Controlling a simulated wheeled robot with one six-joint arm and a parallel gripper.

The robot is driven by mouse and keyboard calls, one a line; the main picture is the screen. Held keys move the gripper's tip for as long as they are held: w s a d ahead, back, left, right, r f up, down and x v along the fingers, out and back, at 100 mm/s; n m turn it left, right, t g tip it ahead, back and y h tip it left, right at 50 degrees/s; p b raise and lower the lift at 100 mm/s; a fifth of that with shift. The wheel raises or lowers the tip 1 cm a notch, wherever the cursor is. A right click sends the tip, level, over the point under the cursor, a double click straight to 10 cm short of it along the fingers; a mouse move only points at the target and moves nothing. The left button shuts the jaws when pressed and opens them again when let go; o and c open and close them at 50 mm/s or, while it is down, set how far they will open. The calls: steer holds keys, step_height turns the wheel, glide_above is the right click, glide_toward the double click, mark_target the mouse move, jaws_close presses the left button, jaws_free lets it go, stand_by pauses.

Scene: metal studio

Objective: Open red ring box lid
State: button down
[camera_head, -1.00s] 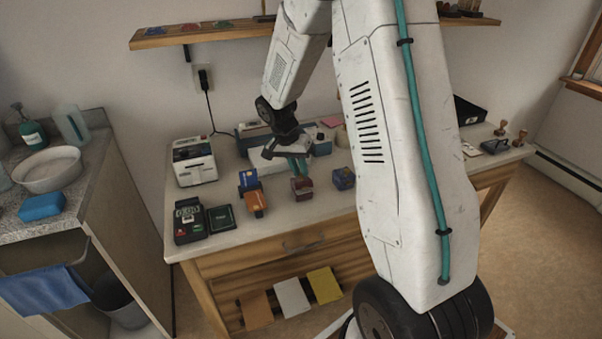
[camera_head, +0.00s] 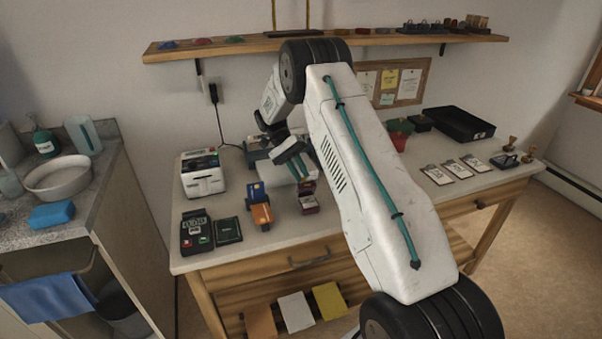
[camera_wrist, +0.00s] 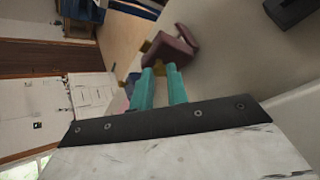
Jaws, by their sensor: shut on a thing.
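The red ring box (camera_head: 309,204) stands on the workbench, below my gripper (camera_head: 305,178). In the wrist view the dark red box (camera_wrist: 172,50) shows two parts spread at an angle, so its lid looks at least partly open. My gripper's teal fingers (camera_wrist: 162,82) are close together at the box, shut on what looks like its lid. The fingertips cover part of the lid, and the box's inside is hard to make out.
An open-looking orange box (camera_head: 262,214) and a blue box (camera_head: 256,191) stand to the left on the workbench (camera_head: 235,252). A card terminal (camera_head: 195,232) and a label printer (camera_head: 203,174) are further left. A black tray (camera_head: 459,124) lies at the back right.

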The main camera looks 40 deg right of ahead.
steer(key=shift+w+d+f+g, duration=0.1)
steer(key=shift+w+f+g, duration=0.2)
steer(key=shift+g, duration=0.2)
steer(key=c, duration=1.4)
jaws_free()
steer(key=shift+o, duration=0.2)
steer(key=shift+r, duration=0.3)
steer(key=s+a+r, duration=0.2)
steer(key=s, duration=0.5)
steer(key=s+a+r, duration=0.2)
steer(key=s, duration=0.6)
steer(key=shift+s+a+r, duration=0.15)
steer(key=shift+s, duration=0.05)
